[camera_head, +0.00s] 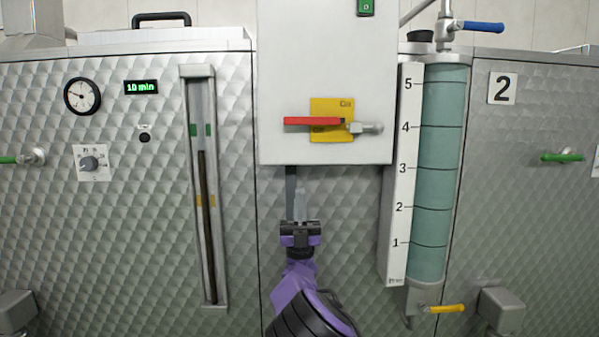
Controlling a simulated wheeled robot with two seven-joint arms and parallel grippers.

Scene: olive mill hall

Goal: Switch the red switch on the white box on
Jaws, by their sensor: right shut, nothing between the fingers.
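The white box (280,70) hangs on the quilted metal wall at the top middle. On its lower part sits a yellow plate (331,106) with the red switch (312,121), a bar lying level and pointing left. A grey metal stub (367,128) sticks out at its right end. The plate's small lettering is too small to read. My right gripper (300,196) is shut and empty, below the box and below the switch, pointing up. It appears apart from the switch. My left gripper is out of view.
A tall teal sight tube (440,150) with a white number scale (405,225) stands right of the box, with blue (483,27) and yellow (446,308) valve handles. A framed gauge (218,240) is on the left. The wall beside my gripper is clear.

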